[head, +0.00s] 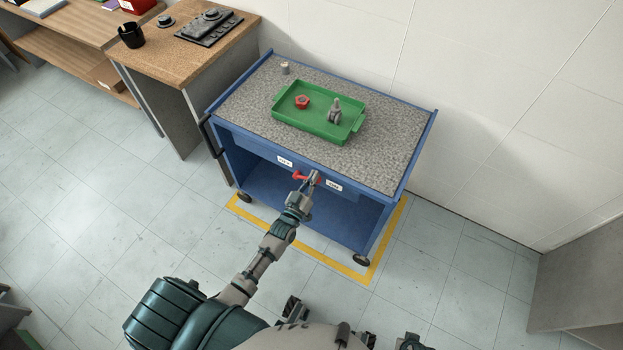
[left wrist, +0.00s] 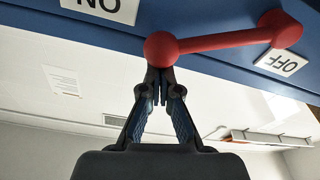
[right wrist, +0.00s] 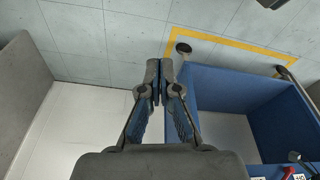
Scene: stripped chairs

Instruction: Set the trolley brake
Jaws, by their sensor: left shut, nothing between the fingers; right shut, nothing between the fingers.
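The blue trolley (head: 232,149) stands against the wall. On its front is a red brake lever (head: 300,177), between an OFF label (head: 285,161) on the left and an ON label (head: 334,184) on the right. My left gripper (head: 315,177) is shut and empty, at the lever's right end. In the left wrist view the shut fingertips (left wrist: 160,78) lie just beside one red knob (left wrist: 162,48); I cannot tell whether they touch. The lever's other knob (left wrist: 280,28) is near OFF. My right gripper (right wrist: 160,72) is shut and empty, away from the lever.
A green tray (head: 292,124) on the speckled trolley top holds a red part (head: 302,102) and a grey part (head: 335,111). Yellow tape (head: 340,267) marks the floor around the trolley. A wooden desk (head: 160,53) stands to the left. The floor to the right is partly clear.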

